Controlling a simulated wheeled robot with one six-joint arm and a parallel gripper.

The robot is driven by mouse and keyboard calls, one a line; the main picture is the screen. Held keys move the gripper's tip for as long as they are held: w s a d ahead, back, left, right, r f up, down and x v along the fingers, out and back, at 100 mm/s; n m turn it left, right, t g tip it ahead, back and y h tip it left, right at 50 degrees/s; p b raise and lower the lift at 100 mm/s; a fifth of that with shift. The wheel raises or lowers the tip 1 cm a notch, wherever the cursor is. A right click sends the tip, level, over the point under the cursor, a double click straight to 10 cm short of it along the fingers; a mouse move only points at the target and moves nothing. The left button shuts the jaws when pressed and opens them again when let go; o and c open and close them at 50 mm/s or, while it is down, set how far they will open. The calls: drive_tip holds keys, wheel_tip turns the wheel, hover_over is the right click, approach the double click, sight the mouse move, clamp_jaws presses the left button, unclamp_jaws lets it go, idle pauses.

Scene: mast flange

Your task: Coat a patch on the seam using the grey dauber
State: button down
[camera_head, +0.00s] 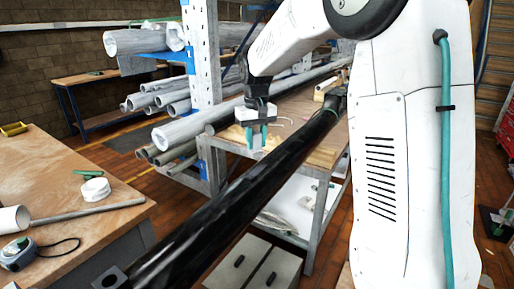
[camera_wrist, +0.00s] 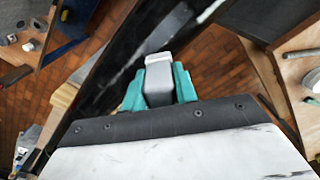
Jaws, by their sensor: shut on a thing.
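My gripper (camera_head: 257,138) has teal fingers shut on the grey dauber (camera_head: 256,140). In the wrist view the dauber (camera_wrist: 158,68) sticks out between the two fingers (camera_wrist: 159,90), its pale block end pointing away from the wrist. A long glossy black mast (camera_head: 225,205) slants from the lower left to the upper middle of the head view. The gripper appears just beyond the mast in that view; I cannot tell whether the dauber touches it. In the wrist view the mast (camera_wrist: 125,48) passes behind the dauber. I cannot make out the seam.
A wooden table (camera_head: 75,180) at left holds a white tape roll (camera_head: 95,189), a tape measure (camera_head: 20,253) and a grey rod (camera_head: 90,211). A rack post (camera_head: 203,60) and several pale pipes (camera_head: 178,132) stand behind the gripper. A workbench (camera_head: 325,158) lies beyond the mast.

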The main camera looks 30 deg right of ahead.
sight(256, 132)
drive_tip(key=shift+r, duration=2.15)
